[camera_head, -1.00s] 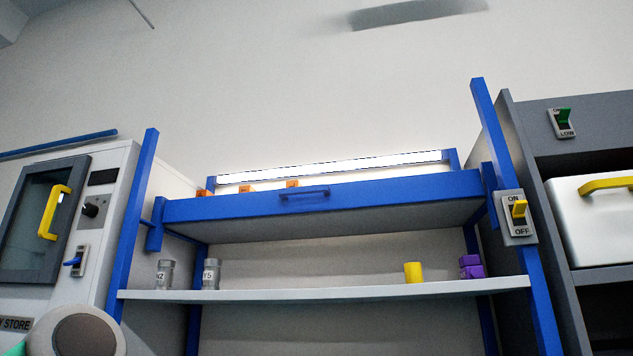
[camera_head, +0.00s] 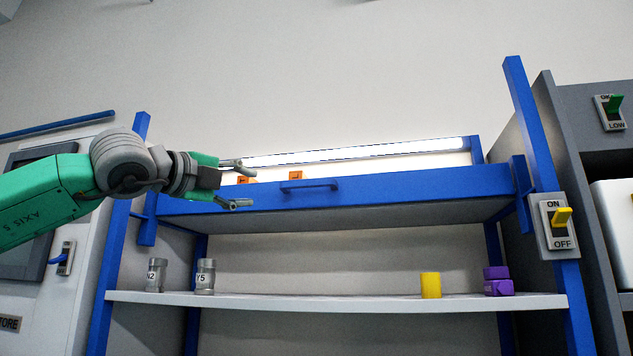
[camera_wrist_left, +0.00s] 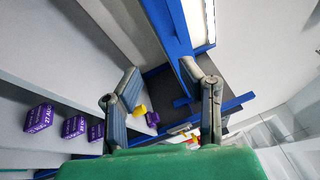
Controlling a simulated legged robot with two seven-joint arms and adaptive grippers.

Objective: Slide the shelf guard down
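The shelf guard (camera_head: 410,190) is a blue bar across the upper front of the blue-framed shelf, above the white shelf board. Its blue handle (camera_head: 310,185) sits left of the bar's middle. My left gripper (camera_head: 241,184) is open and empty, its fingers pointing right toward the handle. In the head view it overlaps the bar's left part, with a gap short of the handle; contact cannot be judged. In the left wrist view, the open fingers (camera_wrist_left: 163,72) spread beside a long blue bar (camera_wrist_left: 172,32), seemingly the guard. My right gripper is not in view.
The white shelf (camera_head: 330,302) holds grey containers (camera_head: 205,277), a yellow cup (camera_head: 430,285) and a purple item (camera_head: 497,281). Orange items (camera_head: 296,175) show above the guard. A yellow on/off switch (camera_head: 560,218) is on the right post. The wall above is clear.

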